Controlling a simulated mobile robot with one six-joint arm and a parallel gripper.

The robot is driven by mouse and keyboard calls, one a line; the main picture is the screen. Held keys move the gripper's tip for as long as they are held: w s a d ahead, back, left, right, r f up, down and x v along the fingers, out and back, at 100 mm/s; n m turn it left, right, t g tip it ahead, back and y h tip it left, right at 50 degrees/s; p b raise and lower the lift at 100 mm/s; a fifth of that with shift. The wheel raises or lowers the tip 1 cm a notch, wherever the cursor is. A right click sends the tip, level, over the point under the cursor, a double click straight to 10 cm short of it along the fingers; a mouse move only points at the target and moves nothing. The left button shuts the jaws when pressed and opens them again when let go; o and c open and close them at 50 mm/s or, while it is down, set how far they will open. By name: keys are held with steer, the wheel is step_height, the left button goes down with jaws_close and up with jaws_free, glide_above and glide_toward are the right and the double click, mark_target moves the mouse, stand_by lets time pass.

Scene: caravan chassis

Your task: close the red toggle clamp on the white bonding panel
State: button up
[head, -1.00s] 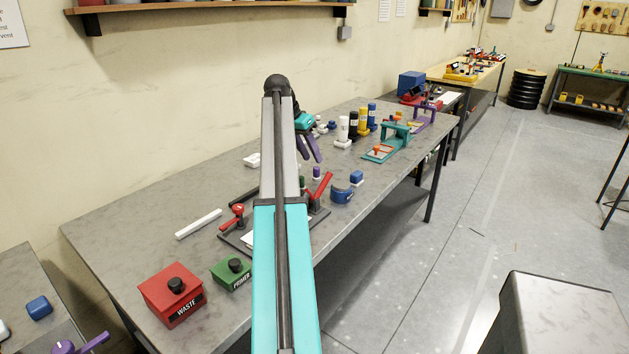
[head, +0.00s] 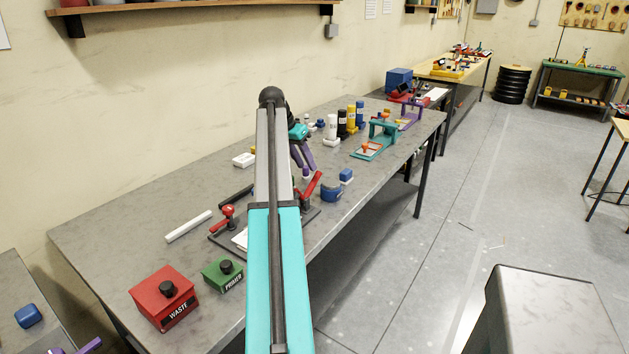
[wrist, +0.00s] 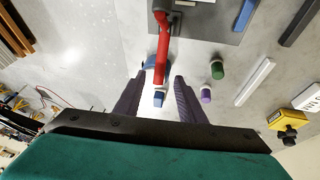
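A red clamp lever (head: 311,186) rises on the right of a dark base plate (head: 222,247) on the grey bench in the head view. A second red clamp (head: 227,217) stands on the plate's left. The white panel (head: 240,238) lies on the plate, mostly hidden behind my arm. My gripper (head: 302,151) is over the bench beyond the plate, its purple fingers partly hidden. In the wrist view my gripper (wrist: 159,77) is open and a red lever (wrist: 163,48) points toward the gap between its fingertips. Contact with the lever cannot be told.
A red WASTE box (head: 165,298) and a green PRIMER box (head: 222,273) stand near the front. A blue tape-like item (head: 331,194) and a small blue-and-white block (head: 346,176) lie right of the lever. Bottles (head: 342,122) and a teal clamp stand (head: 378,138) stand farther back.

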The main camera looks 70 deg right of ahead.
mark_target(314, 178)
steer(key=p+x, duration=0.1)
steer(key=x, duration=0.8)
steer(key=shift+s+d+f+p, duration=0.1)
steer(key=shift+s+f+p, duration=0.1)
steer(key=shift+p, duration=0.1)
jaws_close()
steer(key=shift+w+d, duration=0.1)
steer(key=shift+d, duration=0.1)
steer(key=shift+a, duration=0.2)
